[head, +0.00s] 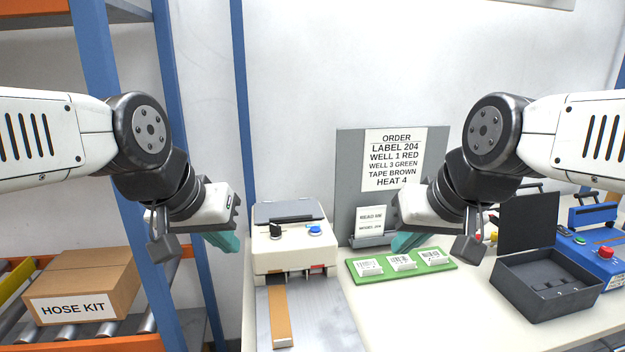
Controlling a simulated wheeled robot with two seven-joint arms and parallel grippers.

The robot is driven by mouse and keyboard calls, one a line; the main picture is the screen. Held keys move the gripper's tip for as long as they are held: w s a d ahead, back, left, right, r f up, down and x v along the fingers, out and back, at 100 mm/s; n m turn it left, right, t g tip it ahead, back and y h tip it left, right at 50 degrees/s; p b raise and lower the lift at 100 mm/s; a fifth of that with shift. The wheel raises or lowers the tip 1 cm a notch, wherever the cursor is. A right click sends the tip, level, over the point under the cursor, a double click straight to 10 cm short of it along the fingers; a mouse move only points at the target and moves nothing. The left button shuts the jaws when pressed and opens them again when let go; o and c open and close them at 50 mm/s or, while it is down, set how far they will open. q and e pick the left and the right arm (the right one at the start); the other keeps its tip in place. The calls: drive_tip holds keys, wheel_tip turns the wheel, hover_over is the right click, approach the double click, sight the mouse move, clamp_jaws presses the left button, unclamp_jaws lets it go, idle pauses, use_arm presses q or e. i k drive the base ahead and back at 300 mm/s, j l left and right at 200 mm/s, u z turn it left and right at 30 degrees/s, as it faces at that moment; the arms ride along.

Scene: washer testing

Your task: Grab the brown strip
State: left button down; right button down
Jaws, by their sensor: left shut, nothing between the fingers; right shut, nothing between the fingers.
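The brown strip (280,312) lies lengthwise on a grey metal plate (318,325) in front of a cream machine (292,258) with a black knob and a blue button. Its far end meets the machine's front; its near end has a whitish tip with a dark spot. My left gripper (222,243) is shut and empty, to the left of the machine and above the strip's level. My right gripper (404,243) is shut and empty, above the back of a green tray, right of the strip. Neither gripper touches the strip.
The green tray (440,264) holds several white labelled pieces. An open black box (545,287) and a blue device with a red button (598,262) are at right.

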sight(280, 326)
drive_tip(key=k+j+u, duration=0.15)
drive_tip(key=k+j, duration=0.2)
drive_tip(key=k+j+u, duration=0.15)
drive_tip(key=k+j, duration=0.15)
drive_tip(key=j, duration=0.15)
